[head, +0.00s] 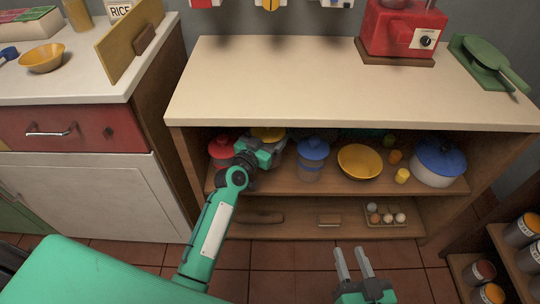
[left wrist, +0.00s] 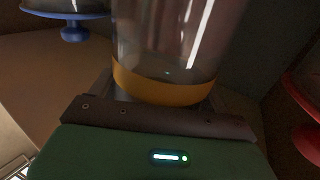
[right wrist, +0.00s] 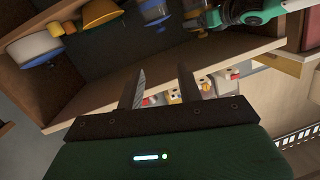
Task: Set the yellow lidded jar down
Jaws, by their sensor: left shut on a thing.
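The yellow lidded jar shows its yellow lid (head: 268,133) in the head view, on the upper shelf under the counter, between a red lidded jar (head: 221,151) and a blue lidded jar (head: 313,150). In the left wrist view its clear body with a yellow band (left wrist: 165,88) stands between my fingers. My left gripper (head: 272,150) is shut on this jar; its fingers are mostly hidden there. Whether the jar's base touches the shelf is hidden. My right gripper (head: 354,262) is open and empty in front of the lower shelf; its two spread fingers also show in the right wrist view (right wrist: 160,88).
The upper shelf (head: 334,184) also holds a yellow bowl (head: 359,161), a white pot with a blue lid (head: 438,163) and small fruit-like items. An egg tray (head: 386,215) sits on the lower shelf. The counter top (head: 290,85) is largely clear beside a red appliance (head: 402,30).

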